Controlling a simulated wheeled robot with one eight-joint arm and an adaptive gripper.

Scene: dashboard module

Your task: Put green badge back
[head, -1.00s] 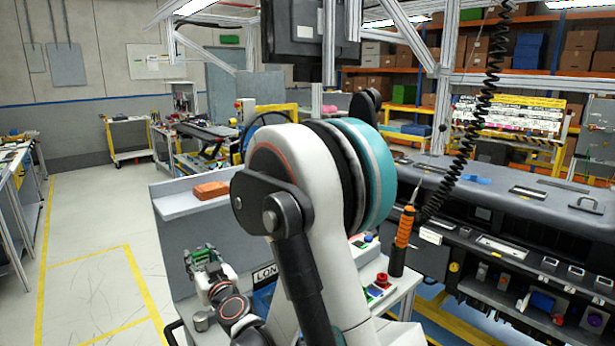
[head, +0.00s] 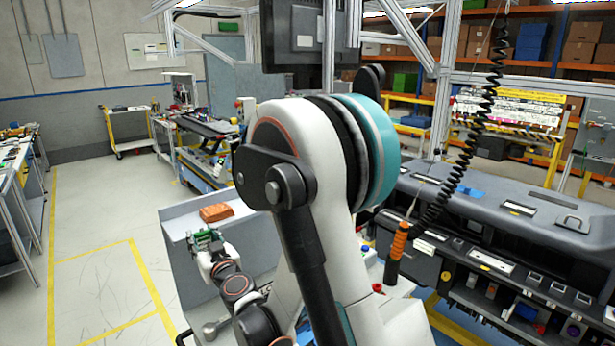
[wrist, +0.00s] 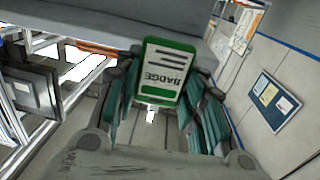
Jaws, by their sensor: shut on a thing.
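The green badge (wrist: 167,68) is a card with a green border and a white face, and its word "BADGE" appears upside down in the wrist view. My gripper (wrist: 163,88) is shut on it, with a finger on each side of the card. In the head view my gripper (head: 206,243) is small, at the left of my arm, holding the green badge (head: 207,237) just in front of the grey workstation's top ledge (head: 180,217). Where the badge belongs cannot be made out.
An orange block (head: 216,212) lies on the ledge close behind my gripper. An orange-handled screwdriver (head: 397,249) hangs on a coiled black cable to the right. A large dark dashboard module (head: 500,215) stands at the right. The floor at the left is open.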

